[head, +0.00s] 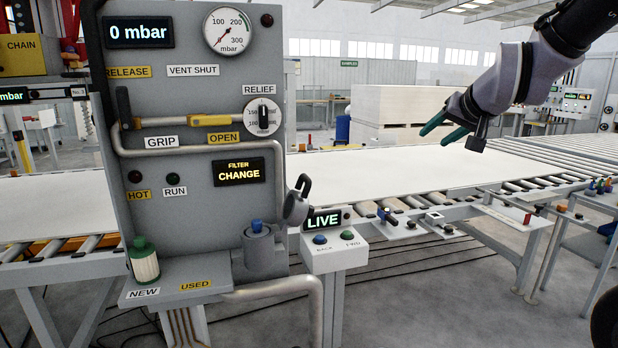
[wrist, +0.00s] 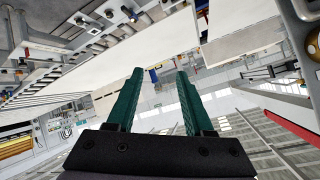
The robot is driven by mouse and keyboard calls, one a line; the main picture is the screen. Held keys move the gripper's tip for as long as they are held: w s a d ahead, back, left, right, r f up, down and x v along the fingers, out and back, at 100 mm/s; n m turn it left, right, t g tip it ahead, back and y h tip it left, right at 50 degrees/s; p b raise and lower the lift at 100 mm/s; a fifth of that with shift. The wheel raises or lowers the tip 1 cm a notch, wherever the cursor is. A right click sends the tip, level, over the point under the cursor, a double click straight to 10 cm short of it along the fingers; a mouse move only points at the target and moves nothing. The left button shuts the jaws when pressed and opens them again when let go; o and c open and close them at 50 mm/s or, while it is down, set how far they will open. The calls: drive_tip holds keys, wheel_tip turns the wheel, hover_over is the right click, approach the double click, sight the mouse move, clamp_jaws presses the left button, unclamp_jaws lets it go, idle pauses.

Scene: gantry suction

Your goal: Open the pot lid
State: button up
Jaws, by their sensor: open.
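A grey pot (head: 259,252) stands at the lower right of the grey panel (head: 195,225) in the head view, with a blue knob-like piece showing at its top. Just right of it, a round grey piece with a dark hooked handle (head: 297,203) sits tilted on edge. It looks like the pot's lid swung aside, but I cannot tell for sure. My gripper (head: 442,130) is raised over the conveyor, well right of the pot and apart from it. In the wrist view my gripper (wrist: 160,74) has its two teal fingers apart with nothing between them.
A green-capped white filter (head: 144,262) stands on a shelf labelled NEW and USED, left of the pot. A control box (head: 334,248) reading LIVE stands right of the pot. A white sheet (head: 400,172) lies on the roller conveyor. The air between gripper and panel is clear.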

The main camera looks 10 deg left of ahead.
drive_tip(key=w+a+f+n+t, duration=0.1)
drive_tip(key=a+f, duration=0.2)
drive_tip(key=a, duration=0.3)
drive_tip(key=w+a+f+n+t, duration=0.1)
drive_tip(key=a+f+t, duration=0.1)
drive_tip(key=a+f, duration=0.3)
drive_tip(key=n+t+y, duration=0.2)
drive_tip(key=n+y, duration=0.3)
drive_tip(key=n, duration=0.2)
approach(304, 176)
drive_tip(key=shift+w+a+f, duration=0.2)
drive_tip(key=shift+w+f, duration=0.2)
drive_tip(key=shift+w, duration=0.35)
drive_tip(key=x, duration=1)
drive_tip(key=shift+w+a, duration=0.15)
clamp_jaws()
